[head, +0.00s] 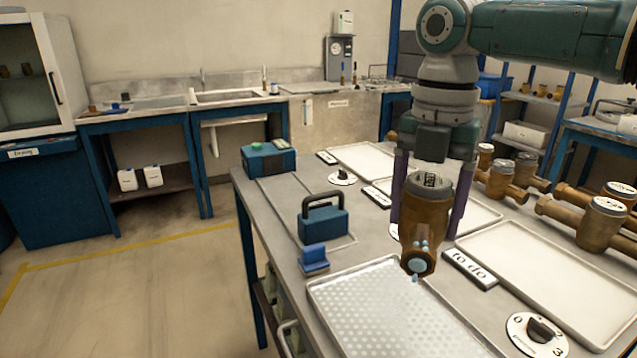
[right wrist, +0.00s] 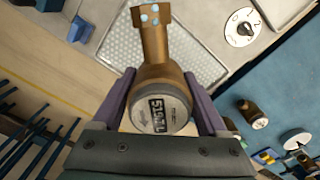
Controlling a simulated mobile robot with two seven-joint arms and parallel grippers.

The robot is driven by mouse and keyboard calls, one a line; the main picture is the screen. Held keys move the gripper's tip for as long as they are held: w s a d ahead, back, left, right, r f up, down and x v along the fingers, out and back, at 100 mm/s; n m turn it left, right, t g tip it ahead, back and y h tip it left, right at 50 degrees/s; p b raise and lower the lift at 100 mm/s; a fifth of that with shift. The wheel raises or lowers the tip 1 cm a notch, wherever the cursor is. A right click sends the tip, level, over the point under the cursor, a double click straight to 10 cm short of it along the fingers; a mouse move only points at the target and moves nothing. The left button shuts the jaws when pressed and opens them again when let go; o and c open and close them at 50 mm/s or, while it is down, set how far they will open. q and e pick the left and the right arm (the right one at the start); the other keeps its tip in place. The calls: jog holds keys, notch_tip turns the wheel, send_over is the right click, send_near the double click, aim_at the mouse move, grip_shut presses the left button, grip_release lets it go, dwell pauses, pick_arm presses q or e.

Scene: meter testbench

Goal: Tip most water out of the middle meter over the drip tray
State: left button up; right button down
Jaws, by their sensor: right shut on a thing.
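The meter is tilted, with one pipe end pointing down toward the camera, and light blue water drops show at that opening. The meter also shows in the right wrist view (right wrist: 160,95), between the fingers (right wrist: 165,95). The perforated metal drip tray (head: 375,305) lies on the bench below the opening. My left gripper is not in view.
More brown meters (head: 602,222) stand at the right of the bench. A white tray (head: 545,265) with a "to do" label (head: 470,268) lies right of the drip tray. A blue toolbox (head: 323,220), a small blue block (head: 313,260) and a dial (head: 537,333) are nearby.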

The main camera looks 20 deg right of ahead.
aim_at(429, 238)
jog(key=shift+d+f+n, duration=0.2)
jog(key=shift+d+n, duration=0.1)
jog(key=shift+n, duration=0.1)
jog(key=p, duration=0.2)
jog(key=shift+s+a+r+t+h+p, duration=0.1)
jog(key=shift+s+r+t+h+p, duration=0.1)
jog(key=shift+t+h+p, duration=0.15)
jog(key=shift+s+a+f+t+h+p, duration=0.1)
jog(key=shift+s+a+t+h+p, duration=0.2)
jog(key=shift+t+p, duration=0.4)
jog(key=shift+s+a+f+t+h+b, duration=0.25)
jog(key=shift+f+t+h+b, duration=0.2)
jog(key=shift+t+h+b, duration=0.15)
jog(key=shift+s+t+h, duration=0.15)
jog(key=shift+t+h, duration=0.1)
jog(key=shift+t, duration=0.1)
jog(key=shift+s+a+r+t+h+p, duration=0.2)
jog(key=shift+t+h+p, duration=0.15)
jog(key=shift+p, duration=0.2)
jog(key=shift+s+a+f+t+h, duration=0.2)
jog(key=shift+f+t+h, duration=0.25)
jog(key=shift+t, duration=0.4)
jog(key=shift+s+a+f+t+h, duration=0.1)
jog(key=shift+s+a+t+h, duration=0.05)
jog(key=shift+t+h, duration=0.45)
